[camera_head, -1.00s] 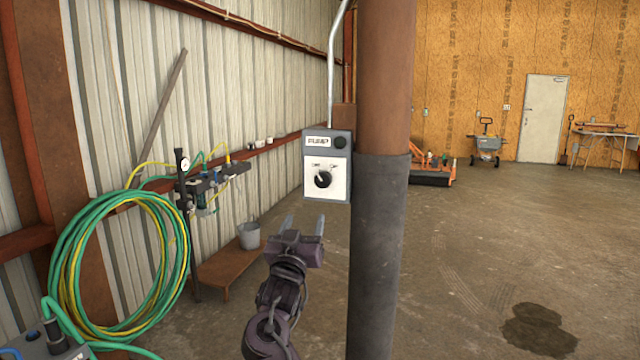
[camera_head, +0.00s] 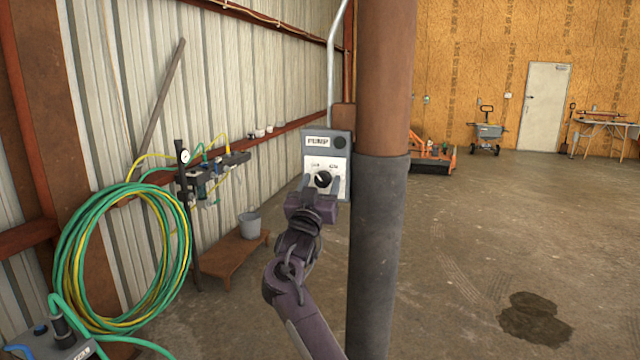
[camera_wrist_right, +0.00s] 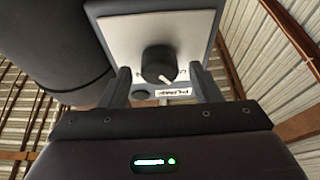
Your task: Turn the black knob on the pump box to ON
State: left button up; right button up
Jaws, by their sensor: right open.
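The pump box (camera_head: 341,142) is a grey box with a white plate, fixed to a brown post, with a PUMP label at its top. The black knob (camera_head: 322,179) sits on the plate below two small labels. In the right wrist view, which shows the box upside down, the knob (camera_wrist_right: 159,65) has a white mark pointing to the lower right, towards one label. My right gripper (camera_head: 321,184) is open in front of the knob. Its fingers (camera_wrist_right: 160,70) stand on either side of the knob with gaps. My left gripper is not in view.
The thick post (camera_head: 378,230) with a dark sleeve stands just right of my right arm. A green and yellow hose coil (camera_head: 70,265) hangs at the left wall. A low brown bench (camera_head: 232,257) with a bucket (camera_head: 249,225) stands behind. The floor at right is open.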

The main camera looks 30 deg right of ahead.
jog(key=c, duration=1)
jog(key=shift+f+m+g+h+b, duration=0.3)
jog(key=shift+m+g+b, duration=0.2)
jog(key=shift+m+b, duration=0.55)
jog(key=m+g+b, duration=0.1)
jog(key=m+b, duration=0.2)
jog(key=shift+w+a+h, duration=0.1)
jog(key=shift+h, duration=0.3)
jog(key=m+g+b, duration=0.2)
jog(key=m, duration=0.2)
jog(key=shift+r+h, duration=0.15)
jog(key=shift+h, duration=0.15)
jog(key=shift+m+g+b, duration=0.3)
jog(key=shift+m+g, duration=0.4)
jog(key=shift+m, duration=0.55)
jog(key=shift+r+m+g, duration=0.15)
jog(key=shift+m+g, duration=0.45)
jog(key=shift+m, duration=0.5)
jog(key=shift+r+m+g, duration=0.1)
jog(key=shift+m+g, duration=0.6)
jog(key=shift+m, duration=1.6)
jog(key=o, duration=1)
